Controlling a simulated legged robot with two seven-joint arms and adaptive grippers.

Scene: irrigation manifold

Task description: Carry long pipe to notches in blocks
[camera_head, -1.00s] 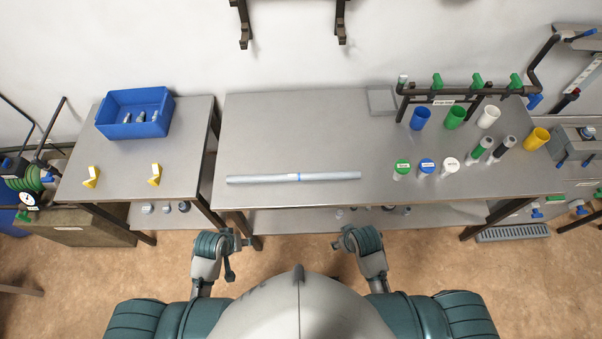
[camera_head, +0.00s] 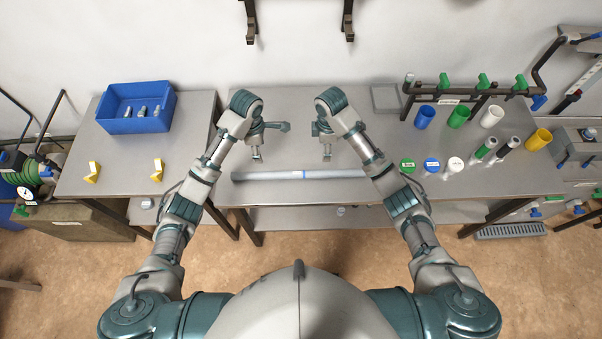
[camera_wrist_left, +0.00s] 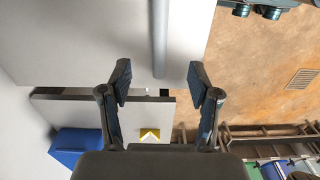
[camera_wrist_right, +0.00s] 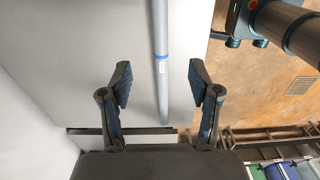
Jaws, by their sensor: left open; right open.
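The long grey pipe (camera_head: 300,175) lies along the front of the middle table, with a blue band near its middle. My left gripper (camera_head: 257,155) is open above the table near the pipe's left part. In the left wrist view, the pipe (camera_wrist_left: 159,40) ends between the open fingers (camera_wrist_left: 158,75). My right gripper (camera_head: 326,153) is open near the pipe's right part. In the right wrist view, the pipe (camera_wrist_right: 160,55) runs between its open fingers (camera_wrist_right: 158,78). Neither gripper holds it. Two yellow notched blocks (camera_head: 92,172) (camera_head: 157,170) stand apart on the left table.
A blue bin (camera_head: 135,108) with several fittings stands at the back of the left table (camera_head: 125,180). A gap separates the two tables. Several cups, caps and tubes, with a valve manifold (camera_head: 470,92), occupy the right side of the middle table. Two dark wall hooks (camera_head: 250,22) hang above.

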